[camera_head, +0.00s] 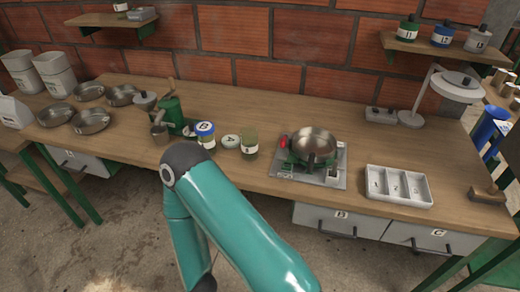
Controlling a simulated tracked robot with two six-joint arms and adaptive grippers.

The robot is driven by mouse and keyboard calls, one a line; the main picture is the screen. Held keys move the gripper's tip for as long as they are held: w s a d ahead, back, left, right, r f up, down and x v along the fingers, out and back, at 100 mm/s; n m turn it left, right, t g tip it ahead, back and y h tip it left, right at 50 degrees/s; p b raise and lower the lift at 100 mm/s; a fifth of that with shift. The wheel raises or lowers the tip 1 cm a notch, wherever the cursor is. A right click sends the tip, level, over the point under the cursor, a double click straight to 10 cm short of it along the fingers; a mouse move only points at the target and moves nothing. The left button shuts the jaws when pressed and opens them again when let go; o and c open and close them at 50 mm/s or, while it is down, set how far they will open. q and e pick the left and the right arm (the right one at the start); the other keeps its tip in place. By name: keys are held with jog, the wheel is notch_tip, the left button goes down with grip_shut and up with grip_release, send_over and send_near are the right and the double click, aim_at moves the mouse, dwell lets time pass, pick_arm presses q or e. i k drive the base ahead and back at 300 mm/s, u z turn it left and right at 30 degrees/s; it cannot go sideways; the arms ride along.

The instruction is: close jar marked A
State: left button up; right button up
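A greenish jar (249,142) with a pale label stands on the wooden worktable near its front edge. Its top looks open, and its label is too small to read surely. A small round white-and-green lid (231,141) lies on the table just left of it, apart from the jar. A jar with a blue lid (205,135), its top marked B, stands farther left. A teal arm of mine crosses the front of the picture, bending just before the table edge below these jars. Neither of my grippers shows.
Right of the jars, a metal pan (313,143) sits on a burner. A white three-compartment tray (398,187) lies farther right. A green grinder (170,114) and several metal bowls (92,121) stand left. A lamp (455,84) is at the back right. The table's back middle is clear.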

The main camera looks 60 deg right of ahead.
aim_at(249, 134)
jog(key=k, duration=0.75)
jog(key=z, duration=0.9)
jog(key=i, duration=0.85)
jog(key=z, duration=0.15)
